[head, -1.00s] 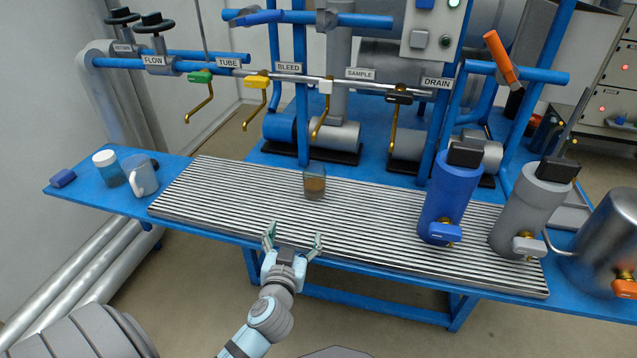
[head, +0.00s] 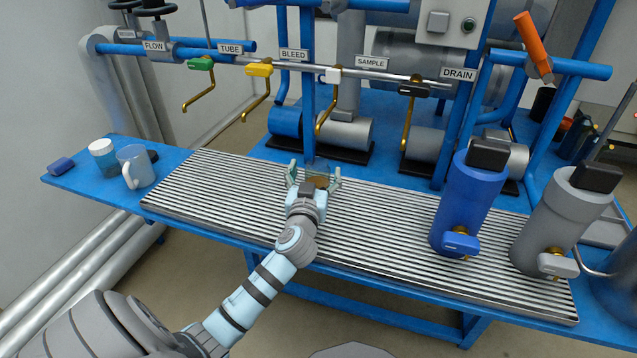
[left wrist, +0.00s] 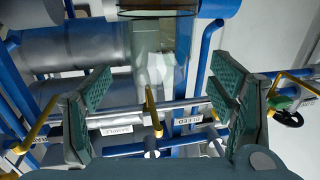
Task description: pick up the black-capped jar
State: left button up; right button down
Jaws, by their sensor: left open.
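A clear glass vessel (head: 318,168) with brown contents stands on the ribbed drip tray, partly hidden by my left gripper. I see no black cap on it. My left gripper (head: 314,174) is open, its fingers to either side of the glass in the head view; I cannot tell whether they touch it. In the left wrist view, the glass (left wrist: 157,45) shows at the top centre, between and beyond the open fingers (left wrist: 160,100). A small dark object (head: 153,155) shows behind the grey mug; I cannot tell what it is. My right gripper is not in view.
The drip tray (head: 220,200) has free room left and right. Blue (head: 466,205) and grey (head: 560,220) canisters stand at right. Brass valve handles hang behind.

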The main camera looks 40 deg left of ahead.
pick_arm(q)
jog(key=x, duration=0.3)
jog(key=shift+w+f, duration=0.1)
jog(key=shift+w, duration=0.05)
jog(key=c, duration=1.5)
jog(key=shift+o, duration=0.2)
